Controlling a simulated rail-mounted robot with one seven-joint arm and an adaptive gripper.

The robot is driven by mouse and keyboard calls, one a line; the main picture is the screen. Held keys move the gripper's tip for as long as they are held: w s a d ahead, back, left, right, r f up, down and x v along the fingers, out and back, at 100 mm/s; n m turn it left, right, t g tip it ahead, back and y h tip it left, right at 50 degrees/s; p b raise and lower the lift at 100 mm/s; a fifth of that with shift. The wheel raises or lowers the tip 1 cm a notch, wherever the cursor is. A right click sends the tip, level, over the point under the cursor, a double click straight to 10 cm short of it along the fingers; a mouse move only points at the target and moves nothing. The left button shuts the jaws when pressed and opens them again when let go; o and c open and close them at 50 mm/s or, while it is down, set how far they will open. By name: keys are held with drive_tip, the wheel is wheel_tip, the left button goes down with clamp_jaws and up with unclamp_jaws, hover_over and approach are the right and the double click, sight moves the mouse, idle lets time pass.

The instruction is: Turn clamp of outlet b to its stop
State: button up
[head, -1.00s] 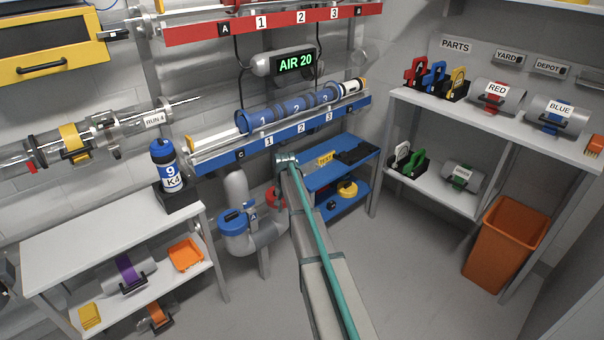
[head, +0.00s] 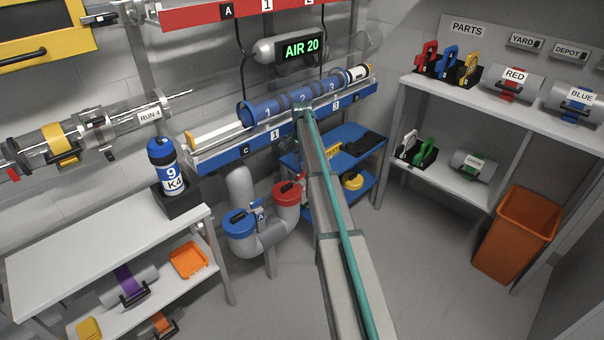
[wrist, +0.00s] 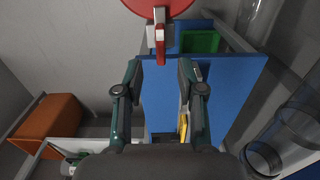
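In the head view, a U-shaped grey pipe has a blue-capped outlet (head: 240,222) with an A label beside it and a red-capped outlet (head: 286,193) to its right. I cannot read a label on the red one; it is likely outlet b. A dark handle shows on its cap. In the wrist view, a red disc (wrist: 176,6) with a grey clamp and a red-tipped lever (wrist: 160,45) is at the top centre. My gripper (wrist: 159,68) is open and empty, its fingertips apart on either side below the lever. My gripper is hidden in the head view.
A blue shelf unit (head: 355,140) stands close to the right of the red outlet; its blue panel (wrist: 225,90) also fills the wrist view's middle. A blue rail (head: 220,157) with tubes runs above the outlets. An orange bin (head: 512,235) stands right; the floor between is clear.

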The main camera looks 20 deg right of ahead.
sight(302, 173)
wheel_tip(302, 173, down, 6)
drive_tip(key=shift+f, duration=0.15)
idle(0.3)
clamp_jaws()
